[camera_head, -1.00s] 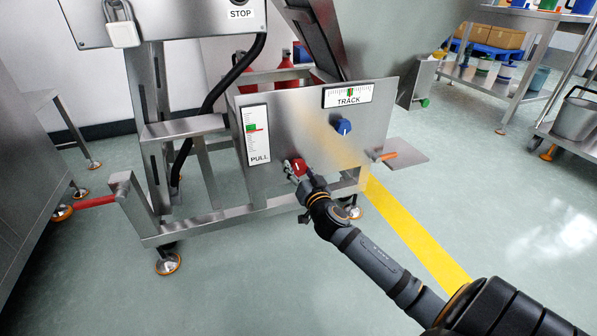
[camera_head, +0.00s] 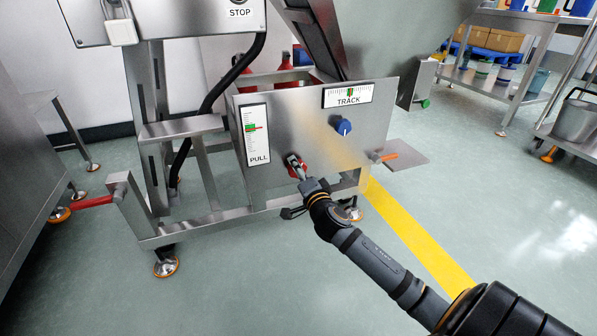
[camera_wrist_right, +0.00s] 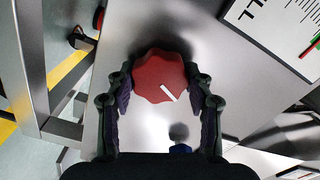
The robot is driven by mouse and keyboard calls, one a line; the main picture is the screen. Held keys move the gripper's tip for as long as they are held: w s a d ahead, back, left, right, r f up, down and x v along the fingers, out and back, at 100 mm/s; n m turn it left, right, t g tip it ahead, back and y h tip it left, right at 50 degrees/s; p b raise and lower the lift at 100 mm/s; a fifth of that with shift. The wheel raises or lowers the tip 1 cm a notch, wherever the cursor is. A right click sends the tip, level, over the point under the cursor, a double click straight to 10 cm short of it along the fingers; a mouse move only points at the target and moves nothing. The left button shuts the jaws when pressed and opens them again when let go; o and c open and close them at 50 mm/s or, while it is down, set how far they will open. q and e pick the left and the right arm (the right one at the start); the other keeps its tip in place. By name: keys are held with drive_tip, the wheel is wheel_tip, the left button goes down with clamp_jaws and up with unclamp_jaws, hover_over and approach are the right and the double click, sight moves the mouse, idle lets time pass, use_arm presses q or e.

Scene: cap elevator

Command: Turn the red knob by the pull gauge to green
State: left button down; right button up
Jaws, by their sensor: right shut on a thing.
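The red knob (camera_head: 302,171) sits low on the steel panel, below and right of the PULL gauge (camera_head: 256,134). My right gripper (camera_head: 296,163) is at the knob and partly hides it. In the right wrist view the lobed red knob (camera_wrist_right: 152,70) is between the two fingers of my right gripper (camera_wrist_right: 160,80), which are shut on it from both sides. Its white mark slants toward the lower right. The gauge has a vertical scale with a green band and a red marker near mid-height; the marker appears at the band, but is too small to place exactly. My left gripper is not in view.
A blue knob (camera_head: 344,127) is up and right of the red knob, under the TRACK gauge (camera_head: 348,95). A frame with a red handle (camera_head: 93,202) stands at left. Floor in front is clear.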

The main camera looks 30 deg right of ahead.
drive_tip(key=shift+m, duration=0.4)
drive_tip(key=o, duration=1.2)
drive_tip(key=v, duration=1.2)
drive_tip(key=shift+f, duration=0.1)
